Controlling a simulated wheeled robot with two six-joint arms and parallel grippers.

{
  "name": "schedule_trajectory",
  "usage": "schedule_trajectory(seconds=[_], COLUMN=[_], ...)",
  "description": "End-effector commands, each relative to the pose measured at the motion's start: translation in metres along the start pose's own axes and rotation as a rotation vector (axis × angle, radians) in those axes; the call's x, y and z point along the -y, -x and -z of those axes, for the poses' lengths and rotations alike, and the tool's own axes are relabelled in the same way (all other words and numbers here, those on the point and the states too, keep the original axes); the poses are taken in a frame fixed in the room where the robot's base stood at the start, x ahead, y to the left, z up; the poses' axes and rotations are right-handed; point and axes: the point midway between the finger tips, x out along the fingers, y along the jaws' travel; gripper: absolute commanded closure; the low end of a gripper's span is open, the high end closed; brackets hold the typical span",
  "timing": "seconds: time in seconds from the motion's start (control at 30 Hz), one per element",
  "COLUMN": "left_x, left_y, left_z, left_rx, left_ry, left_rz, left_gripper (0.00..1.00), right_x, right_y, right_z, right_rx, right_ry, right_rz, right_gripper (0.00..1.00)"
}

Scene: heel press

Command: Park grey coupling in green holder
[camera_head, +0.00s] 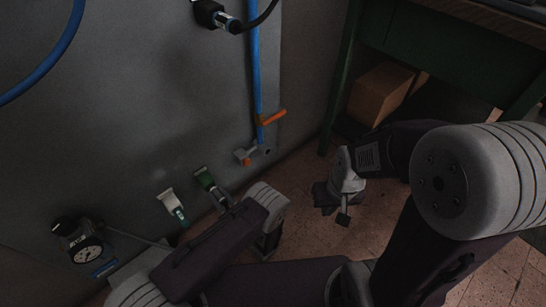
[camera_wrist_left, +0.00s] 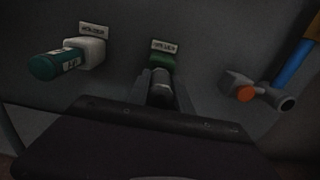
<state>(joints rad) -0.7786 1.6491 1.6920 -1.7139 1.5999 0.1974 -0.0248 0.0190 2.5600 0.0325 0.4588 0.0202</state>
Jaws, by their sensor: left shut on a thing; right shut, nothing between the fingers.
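The green holder (camera_head: 204,178) is on the grey wall panel. It also shows in the left wrist view (camera_wrist_left: 163,63), below a small label. My left gripper (camera_head: 223,199) is close in front of it. In the left wrist view, its fingers (camera_wrist_left: 160,88) are shut on the grey coupling (camera_wrist_left: 161,94), a short grey cylinder lined up with the green holder. I cannot tell whether its far end is inside the holder. In the head view the coupling is hidden or too small to make out. My right gripper (camera_head: 343,217) is shut and empty, low over the floor.
Left of the green holder, a white holder (camera_wrist_left: 94,50) holds a teal coupling (camera_wrist_left: 52,65). A gauge (camera_head: 85,250) is at lower left. A cardboard box (camera_head: 380,92) stands under the green-framed bench.

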Motion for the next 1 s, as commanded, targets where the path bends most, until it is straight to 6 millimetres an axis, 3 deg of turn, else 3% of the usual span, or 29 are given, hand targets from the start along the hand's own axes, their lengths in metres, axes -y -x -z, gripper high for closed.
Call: schedule_trajectory(seconds=[0.67,0.7,0.77,1.0], left_x=[0.0,0.001,0.001,0.0], left_y=[-0.014,-0.013,-0.013,-0.013], left_z=[0.0,0.0,0.0,0.0], left_rx=[0.001,0.001,0.001,0.0], left_ry=[0.0,0.0,0.0,0.0], left_rz=[0.0,0.001,0.001,0.001], left_gripper=[1.0,0.65,0.48,0.48], right_x=[0.0,0.0,0.0,0.0], right_y=[0.0,0.0,0.0,0.0], right_z=[0.0,0.0,0.0,0.0], right_rx=[0.0,0.0,0.0,0.0], right_ry=[0.0,0.0,0.0,0.0], right_rz=[0.0,0.0,0.0,0.0], right_gripper=[1.0,1.0,1.0,1.0])
